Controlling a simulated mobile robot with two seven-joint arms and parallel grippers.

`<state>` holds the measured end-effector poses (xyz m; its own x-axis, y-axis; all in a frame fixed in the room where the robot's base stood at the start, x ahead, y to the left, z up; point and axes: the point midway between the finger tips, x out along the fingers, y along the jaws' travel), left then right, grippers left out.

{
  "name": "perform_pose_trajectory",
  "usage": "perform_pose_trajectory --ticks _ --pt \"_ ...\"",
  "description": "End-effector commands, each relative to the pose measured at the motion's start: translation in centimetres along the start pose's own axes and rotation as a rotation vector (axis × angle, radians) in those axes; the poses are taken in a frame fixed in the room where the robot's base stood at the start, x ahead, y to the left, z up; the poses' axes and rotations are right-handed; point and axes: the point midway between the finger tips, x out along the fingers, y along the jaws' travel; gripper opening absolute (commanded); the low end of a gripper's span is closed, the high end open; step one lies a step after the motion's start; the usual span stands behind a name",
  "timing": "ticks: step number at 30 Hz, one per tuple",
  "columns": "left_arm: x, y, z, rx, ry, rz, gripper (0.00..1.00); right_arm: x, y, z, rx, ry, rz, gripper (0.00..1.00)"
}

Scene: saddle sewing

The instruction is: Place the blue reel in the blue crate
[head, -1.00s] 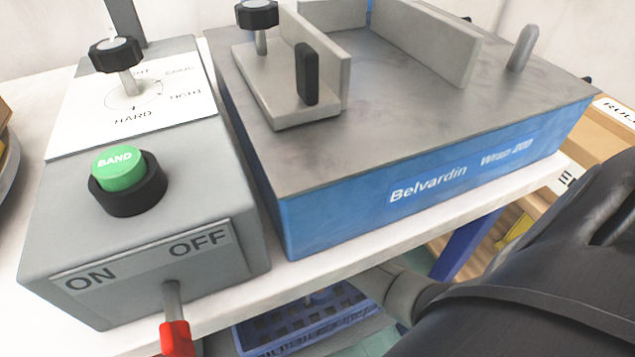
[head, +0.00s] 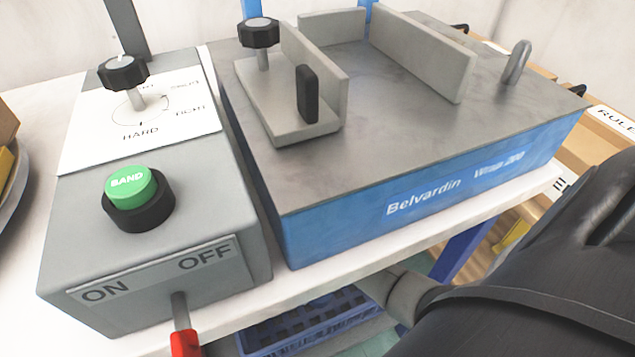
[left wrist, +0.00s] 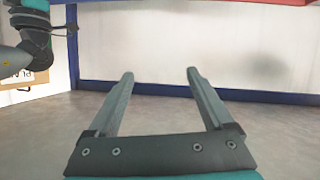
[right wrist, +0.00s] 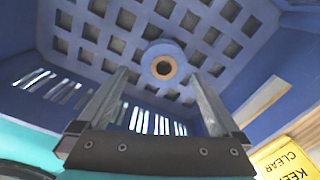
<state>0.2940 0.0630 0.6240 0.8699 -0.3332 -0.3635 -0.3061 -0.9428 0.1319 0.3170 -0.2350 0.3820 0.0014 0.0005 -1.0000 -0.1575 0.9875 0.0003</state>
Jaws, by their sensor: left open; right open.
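The blue crate (head: 300,335) sits low beneath the bench in the head view, partly hidden by the bench edge and my right arm. The right wrist view looks into the crate (right wrist: 75,45), with its grid of square holes and slotted sides. The blue reel (right wrist: 163,48), with a brown-rimmed core hole, lies inside against the grid. My right gripper (right wrist: 162,85) is open, its fingers apart and pointing toward the reel, with nothing between them. My left gripper (left wrist: 158,75) is open and empty, facing a pale panel above a grey floor.
The blue wrapping machine (head: 400,120) and a grey control box (head: 150,200) with a green BAND button (head: 131,186) and a red-tipped lever (head: 184,340) stand on the white bench. A yellow KEEP CLEAR sign (right wrist: 286,160) is beside the crate.

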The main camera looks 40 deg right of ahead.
Motion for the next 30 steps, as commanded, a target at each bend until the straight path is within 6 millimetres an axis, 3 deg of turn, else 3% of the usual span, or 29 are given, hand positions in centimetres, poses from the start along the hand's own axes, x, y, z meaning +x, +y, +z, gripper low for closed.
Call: perform_pose_trajectory --ticks 14,30 --pt "-1.3 -2.8 1.1 0.034 -0.282 -0.076 0.85 -2.7 0.0 0.0 0.0 0.001 -0.001 1.0" --pt "-5.0 -5.5 2.2 0.037 -0.582 -0.166 0.85 -5.4 0.0 0.0 0.0 0.002 -0.001 1.0"
